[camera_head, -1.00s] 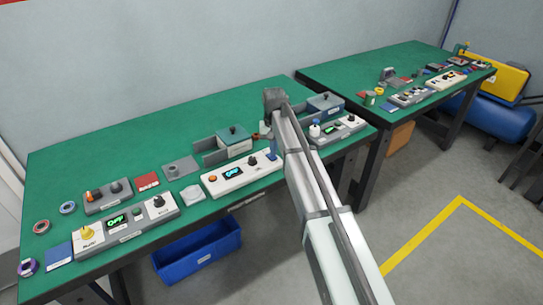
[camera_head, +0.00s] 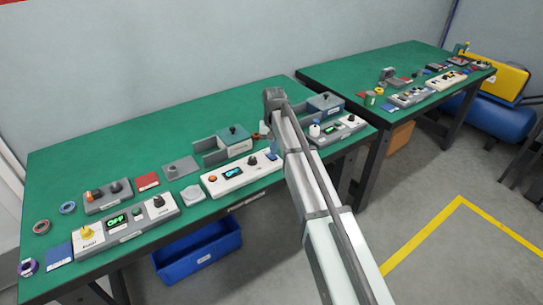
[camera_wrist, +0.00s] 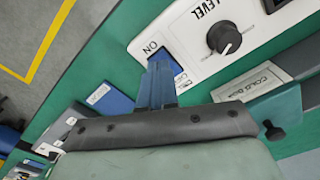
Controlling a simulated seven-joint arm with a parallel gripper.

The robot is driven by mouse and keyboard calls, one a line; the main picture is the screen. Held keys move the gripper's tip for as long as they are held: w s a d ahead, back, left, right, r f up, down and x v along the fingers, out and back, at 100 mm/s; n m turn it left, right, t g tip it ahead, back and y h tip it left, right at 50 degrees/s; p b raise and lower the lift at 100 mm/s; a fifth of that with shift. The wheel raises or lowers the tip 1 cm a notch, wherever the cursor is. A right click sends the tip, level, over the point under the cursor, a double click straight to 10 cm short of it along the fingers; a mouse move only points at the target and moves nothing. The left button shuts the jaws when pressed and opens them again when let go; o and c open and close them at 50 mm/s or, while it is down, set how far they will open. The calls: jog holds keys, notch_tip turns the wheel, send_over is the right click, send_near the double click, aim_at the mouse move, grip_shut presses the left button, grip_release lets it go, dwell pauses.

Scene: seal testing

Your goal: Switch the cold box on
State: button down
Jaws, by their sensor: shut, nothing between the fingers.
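The white control panel (camera_head: 215,188) stands near the front edge of the near table. It has an orange button, a lit cyan display (camera_head: 233,173) too small to read surely, and a dark knob. In the wrist view the panel (camera_wrist: 188,30) shows the LEVEL knob (camera_wrist: 224,38) and a dark blue switch (camera_wrist: 178,68) beside the word ON. My gripper (camera_wrist: 160,66) is shut and empty, its tips over the switch and partly hiding it; contact is unclear. The cold box (camera_head: 236,147), grey with a teal lid, stands behind the panel; its label shows in the wrist view (camera_wrist: 252,82).
A grey panel with a green OFF display (camera_head: 117,220) stands at left. Another grey panel (camera_head: 350,127) and a box (camera_head: 325,104) stand right of my arm. A blue bin (camera_head: 200,255) is below the table. The table's back is clear.

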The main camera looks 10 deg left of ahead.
jog(key=shift+f, duration=0.95)
dwell(0.9)
jog(key=shift+r, duration=3.55)
